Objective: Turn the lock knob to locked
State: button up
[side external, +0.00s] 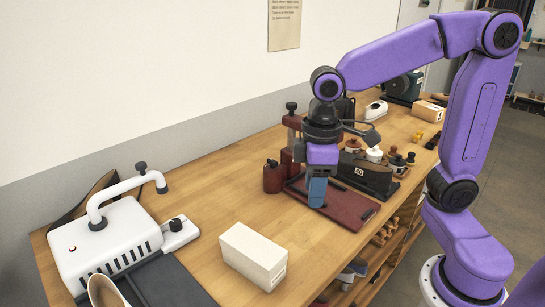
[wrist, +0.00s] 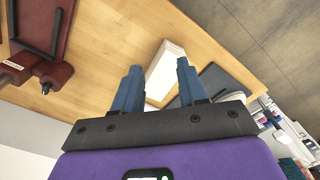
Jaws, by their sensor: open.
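A white machine (side external: 110,245) with a curved white pipe handle stands at the left in the side view. A black knob (side external: 176,224) sits on a small white block at its right side; it looks like the lock knob, but its setting is too small to read. My gripper (side external: 317,200) points down over the dark red tray (side external: 352,212), well to the right of the machine. In the wrist view its two blue fingers (wrist: 158,66) are apart with nothing held between them. I cannot make out the knob in the wrist view.
A white box (side external: 253,256) lies between the machine and the tray; it also shows beyond my fingers in the wrist view (wrist: 168,65). A dark red press post (side external: 292,145) and a bottle (side external: 273,178) stand beside the tray. Bare wood lies around the box.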

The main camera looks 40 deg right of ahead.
jog(key=w+r+m, duration=0.2)
jog(key=w+m, duration=0.1)
jog(key=w, duration=0.8)
jog(key=r+m, duration=0.1)
jog(key=m, duration=0.5)
send_over(273, 160)
notch_tip(273, 160, down, 16)
jog(key=shift+w+f, duration=0.1)
jog(key=shift+f, duration=0.1)
grip_shut()
